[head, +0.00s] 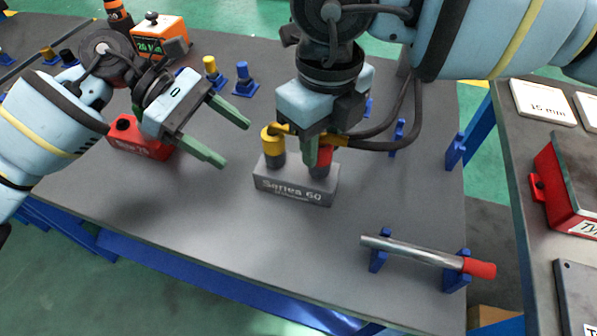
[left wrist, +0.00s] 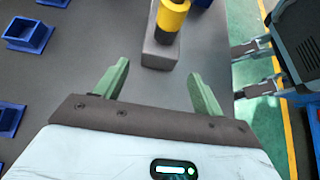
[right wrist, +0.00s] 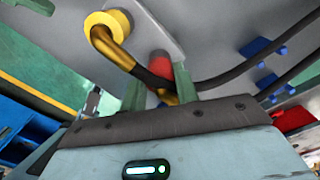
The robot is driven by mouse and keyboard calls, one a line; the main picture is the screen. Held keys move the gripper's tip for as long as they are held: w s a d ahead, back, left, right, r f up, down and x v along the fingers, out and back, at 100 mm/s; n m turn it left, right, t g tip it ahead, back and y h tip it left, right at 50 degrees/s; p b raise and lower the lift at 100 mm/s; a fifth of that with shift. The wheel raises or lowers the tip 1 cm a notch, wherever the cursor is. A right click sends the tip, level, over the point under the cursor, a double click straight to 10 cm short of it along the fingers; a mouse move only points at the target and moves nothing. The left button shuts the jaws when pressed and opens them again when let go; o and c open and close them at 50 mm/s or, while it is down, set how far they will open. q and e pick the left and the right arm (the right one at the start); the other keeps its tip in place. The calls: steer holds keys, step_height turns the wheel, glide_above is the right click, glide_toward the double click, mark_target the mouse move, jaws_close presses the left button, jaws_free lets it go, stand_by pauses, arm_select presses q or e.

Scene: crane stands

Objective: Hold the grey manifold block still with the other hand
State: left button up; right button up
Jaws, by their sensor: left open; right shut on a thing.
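The grey manifold block (head: 295,190), marked Series 60, stands on the grey table. A yellow-capped port (head: 273,146) rises from its left end and a red port (head: 321,166) from its right end. My left gripper (head: 235,144) is open and empty, left of the block and apart from it. In the left wrist view the block (left wrist: 160,54) is beyond and between the spread fingertips. My right gripper (head: 312,150) is over the red port, shut on a yellow hose fitting (right wrist: 165,97). The fingers partly hide the red port (right wrist: 160,66).
A metal rod with a red end (head: 415,252) lies on blue stands at front right. Blue holders (head: 245,80) stand at the back. Black hoses (head: 385,146) run right. Table in front of the block is clear.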

mark_target(267, 164)
arm_select(q)
steer(key=shift+x, duration=4.35)
steer(key=c, duration=1)
